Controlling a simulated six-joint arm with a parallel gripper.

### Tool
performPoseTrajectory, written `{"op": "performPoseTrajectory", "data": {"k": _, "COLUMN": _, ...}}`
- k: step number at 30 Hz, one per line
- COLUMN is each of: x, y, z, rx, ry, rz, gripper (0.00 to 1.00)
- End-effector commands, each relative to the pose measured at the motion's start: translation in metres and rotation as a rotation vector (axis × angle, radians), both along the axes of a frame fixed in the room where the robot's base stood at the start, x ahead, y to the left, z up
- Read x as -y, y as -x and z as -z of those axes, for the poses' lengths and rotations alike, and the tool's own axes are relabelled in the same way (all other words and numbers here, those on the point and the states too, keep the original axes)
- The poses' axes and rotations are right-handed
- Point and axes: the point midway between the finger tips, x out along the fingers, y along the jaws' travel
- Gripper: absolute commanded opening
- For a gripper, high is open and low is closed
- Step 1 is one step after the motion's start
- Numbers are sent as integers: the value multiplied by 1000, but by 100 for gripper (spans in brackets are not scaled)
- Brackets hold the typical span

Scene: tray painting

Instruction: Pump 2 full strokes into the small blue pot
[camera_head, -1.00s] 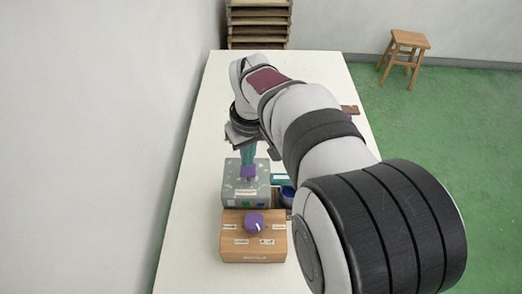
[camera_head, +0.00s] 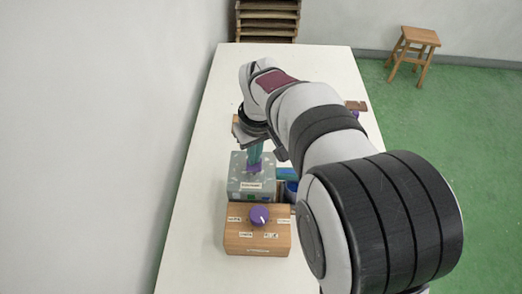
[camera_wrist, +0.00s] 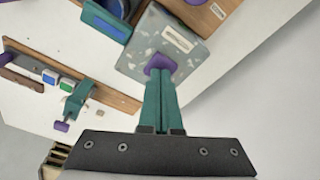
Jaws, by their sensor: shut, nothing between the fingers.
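The pump is a grey speckled box (camera_head: 235,178) with a purple head (camera_head: 254,167) on top; the box also shows in the wrist view (camera_wrist: 138,57). My gripper (camera_head: 255,161) has teal fingers, shut with nothing between them. Their tips meet the purple head from above, as the wrist view also shows (camera_wrist: 160,75). The head sits low on the box top. A small blue pot (camera_head: 292,188) stands right of the box in the head view, partly hidden by my arm. Its contents cannot be seen.
A wooden box with a purple dial (camera_head: 260,215) stands in front of the pump. A teal-edged blue piece (camera_wrist: 110,18) lies beside the pump. A wooden board (camera_wrist: 48,80) with coloured blocks and a teal, purple-ended fixture (camera_wrist: 77,98) lies farther off. The table's left side is bare.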

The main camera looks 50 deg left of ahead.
Motion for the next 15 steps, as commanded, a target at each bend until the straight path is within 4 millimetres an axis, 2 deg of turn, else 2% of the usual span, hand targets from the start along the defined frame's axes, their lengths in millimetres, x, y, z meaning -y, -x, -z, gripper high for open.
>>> {"op": "performPoseTrajectory", "data": {"k": 15, "x": 0, "y": 0, "z": 16, "rx": -1, "ry": 1, "rz": 0, "gripper": 0}}
